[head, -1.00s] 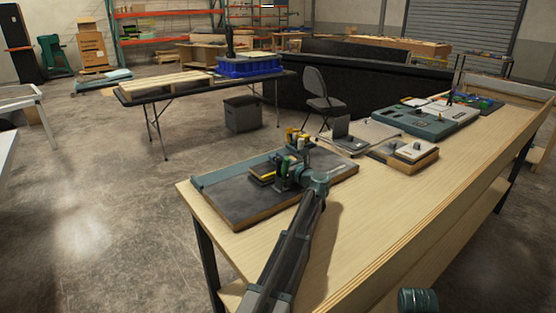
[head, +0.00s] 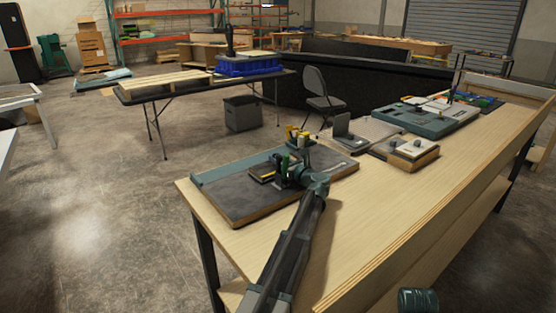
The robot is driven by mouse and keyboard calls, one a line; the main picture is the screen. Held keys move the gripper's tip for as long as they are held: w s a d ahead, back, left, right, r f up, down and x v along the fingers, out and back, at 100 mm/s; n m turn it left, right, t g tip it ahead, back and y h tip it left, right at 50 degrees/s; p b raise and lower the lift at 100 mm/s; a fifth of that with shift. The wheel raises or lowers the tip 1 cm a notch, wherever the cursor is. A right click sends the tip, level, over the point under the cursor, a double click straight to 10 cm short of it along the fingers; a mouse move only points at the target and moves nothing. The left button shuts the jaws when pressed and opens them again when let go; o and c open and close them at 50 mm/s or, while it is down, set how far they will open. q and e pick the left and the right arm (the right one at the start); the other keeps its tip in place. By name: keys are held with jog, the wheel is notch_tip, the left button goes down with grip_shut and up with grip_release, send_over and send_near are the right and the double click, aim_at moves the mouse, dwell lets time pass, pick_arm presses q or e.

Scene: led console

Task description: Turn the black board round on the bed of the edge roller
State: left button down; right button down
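The edge roller's grey bed (head: 232,205), with a teal rail along its left and back side, lies at the near left end of the wooden workbench. A small dark board (head: 261,173) with a tan edge lies on the bed, apparently the black board. My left gripper (head: 283,168) is low over the bed, right beside the board. The wrist hides the board's right part and most of the fingers, so I cannot tell whether they grip it. Of my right arm only a teal and black part shows at the bottom edge; its gripper is out of view.
A holder with yellow-topped items (head: 298,137) stands at the bed's back edge. A grey laptop-like device (head: 342,128), a wooden box (head: 412,155) and a teal tray (head: 425,120) stand farther along the workbench (head: 375,205). The bench's near right part is clear.

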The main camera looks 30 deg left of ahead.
pick_arm(q)
jog(key=c, duration=0.6)
grip_release()
jog(key=shift+o, duration=0.2)
jog(key=v, duration=1.2)
